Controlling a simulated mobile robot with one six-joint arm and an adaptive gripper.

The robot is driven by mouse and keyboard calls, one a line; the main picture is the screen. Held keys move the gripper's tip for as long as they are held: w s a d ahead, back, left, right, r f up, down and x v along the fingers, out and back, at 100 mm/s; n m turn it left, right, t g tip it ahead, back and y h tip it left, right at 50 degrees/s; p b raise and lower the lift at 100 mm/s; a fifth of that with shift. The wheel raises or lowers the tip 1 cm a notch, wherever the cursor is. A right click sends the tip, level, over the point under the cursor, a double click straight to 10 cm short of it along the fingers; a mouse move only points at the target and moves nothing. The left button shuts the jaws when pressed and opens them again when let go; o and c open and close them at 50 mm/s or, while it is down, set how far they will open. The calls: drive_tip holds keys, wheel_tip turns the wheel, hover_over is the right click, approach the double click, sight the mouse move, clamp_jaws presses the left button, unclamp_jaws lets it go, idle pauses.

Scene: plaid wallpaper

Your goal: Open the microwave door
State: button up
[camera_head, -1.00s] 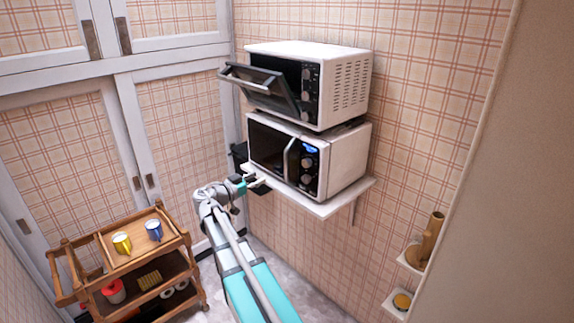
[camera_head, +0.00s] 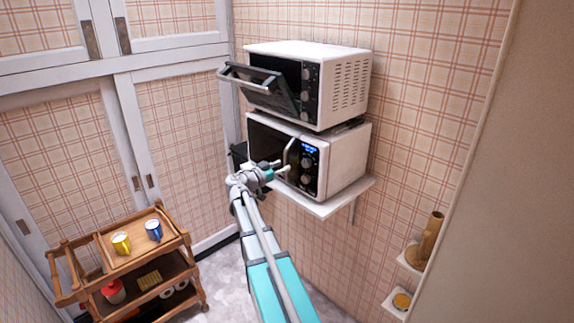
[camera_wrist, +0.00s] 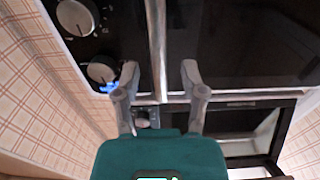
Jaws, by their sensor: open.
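The white microwave (camera_head: 345,160) sits on a wall shelf, below a second white oven. Its dark door (camera_head: 266,140) looks shut, with an upright handle (camera_head: 291,150) beside the knob panel. My gripper (camera_head: 282,166) is open in front of the handle's lower part. In the wrist view, the fingers of my gripper (camera_wrist: 160,75) are spread, one on each side of the metal handle (camera_wrist: 155,40). I cannot tell whether they touch it. The microwave knobs (camera_wrist: 76,17) show at the upper left there.
The upper oven (camera_head: 340,85) has its door (camera_head: 262,88) tilted partly open above my gripper. The white shelf (camera_head: 325,207) juts out under the microwave. A wooden cart (camera_head: 185,238) with mugs stands at the lower left. Clear floor lies between cart and wall.

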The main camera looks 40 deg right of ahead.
drive_tip(key=shift+w+d, duration=0.1)
drive_tip(key=shift+d, duration=1.15)
